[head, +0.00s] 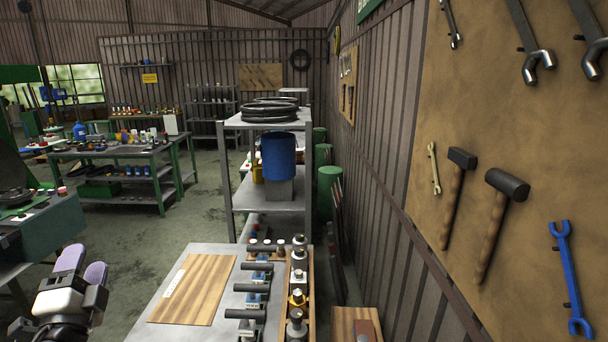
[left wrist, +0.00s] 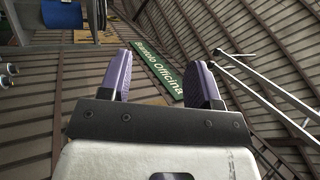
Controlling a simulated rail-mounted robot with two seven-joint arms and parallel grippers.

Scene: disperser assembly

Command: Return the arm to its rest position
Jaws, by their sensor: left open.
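My left gripper (head: 82,268) is at the lower left of the head view, over the floor and left of the near table. Its two purple-padded fingers point up and away. In the left wrist view the gripper (left wrist: 165,80) has its fingers spread apart with nothing between them. Behind them are the corrugated wall and a green sign (left wrist: 160,65). The left gripper touches nothing that I can see. My right gripper is in neither view.
The near metal table (head: 228,300) holds a wooden board (head: 193,290), a wooden rack of parts (head: 308,290) and several dark-handled tools. A grey shelf (head: 265,190) with a blue bin (head: 279,156) stands behind. A tool board (head: 500,120) hangs at right. Open floor (head: 140,240) lies left.

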